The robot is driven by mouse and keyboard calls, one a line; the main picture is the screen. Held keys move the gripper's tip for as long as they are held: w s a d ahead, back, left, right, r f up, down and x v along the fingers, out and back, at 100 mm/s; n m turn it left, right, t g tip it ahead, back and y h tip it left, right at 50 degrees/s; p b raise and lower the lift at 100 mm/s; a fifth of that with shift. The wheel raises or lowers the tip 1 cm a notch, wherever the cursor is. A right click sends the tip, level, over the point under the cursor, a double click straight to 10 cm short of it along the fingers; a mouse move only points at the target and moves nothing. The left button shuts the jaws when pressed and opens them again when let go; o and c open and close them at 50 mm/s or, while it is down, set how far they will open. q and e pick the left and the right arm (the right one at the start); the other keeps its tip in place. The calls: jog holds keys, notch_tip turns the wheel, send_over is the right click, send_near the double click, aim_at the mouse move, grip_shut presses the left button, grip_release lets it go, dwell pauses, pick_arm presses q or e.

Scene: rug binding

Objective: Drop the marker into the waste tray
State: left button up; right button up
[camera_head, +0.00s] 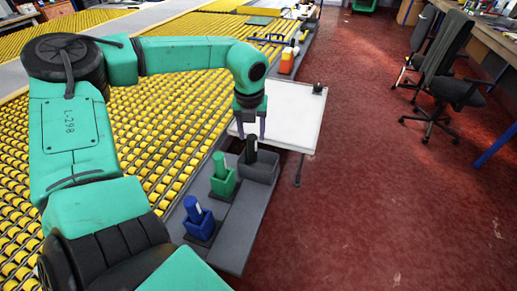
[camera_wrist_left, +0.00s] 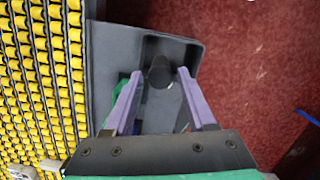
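A black marker (camera_head: 251,150) stands roughly upright at the dark grey waste tray (camera_head: 262,170); I cannot tell whether it touches the tray floor. My left gripper (camera_head: 251,137) is above the tray, fingers pointing down. In the left wrist view, its purple fingers (camera_wrist_left: 160,74) are spread, with the dark marker end (camera_wrist_left: 159,72) between their tips and gaps visible at both sides. The tray (camera_wrist_left: 188,50) shows around it. A green marker (camera_head: 219,164) stands in a green holder (camera_head: 223,184), and a blue marker (camera_head: 192,208) in a blue holder (camera_head: 200,225). My right gripper is not in view.
The tray and holders sit on a grey ledge (camera_head: 238,225) beside yellow roller conveyors (camera_head: 140,120). A white table (camera_head: 295,115) stands just behind the tray. Red floor (camera_head: 390,200) lies open to the right, with office chairs (camera_head: 445,90) farther back.

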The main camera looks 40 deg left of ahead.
pick_arm(q)
jog(key=shift+o, duration=0.4)
jog(key=shift+r, duration=0.35)
notch_tip(320, 180, up, 14)
jog(key=s+d+b, duration=0.1)
jog(key=b, duration=0.1)
jog(key=shift+s+f, duration=0.15)
jog(key=shift+s, duration=0.25)
jog(key=shift+d, duration=0.1)
